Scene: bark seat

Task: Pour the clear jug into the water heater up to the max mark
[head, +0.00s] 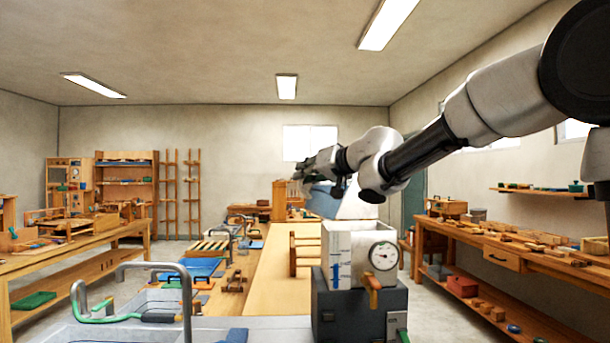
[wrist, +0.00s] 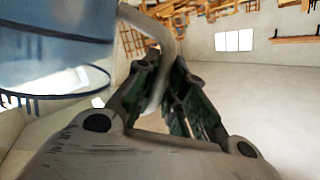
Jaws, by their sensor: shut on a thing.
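The clear jug (wrist: 50,50) fills the left of the wrist view, bluish and close to the camera. My gripper (wrist: 160,75) is shut on its pale curved handle (wrist: 139,20). In the head view, my gripper (head: 310,168) is above and left of the water heater, with a bluish part of the jug (head: 322,202) below it. The water heater (head: 340,240) is a white open-topped box with blue level marks, a round gauge and an orange tap, on a dark base (head: 360,305). I cannot tell the water level in either vessel.
A sink with a curved metal tap (head: 155,266) is at the front left. A long wooden bench (head: 275,265) runs back behind the heater. Workbenches with wooden parts line the left (head: 75,245) and right (head: 500,250). The floor beside the right bench is open.

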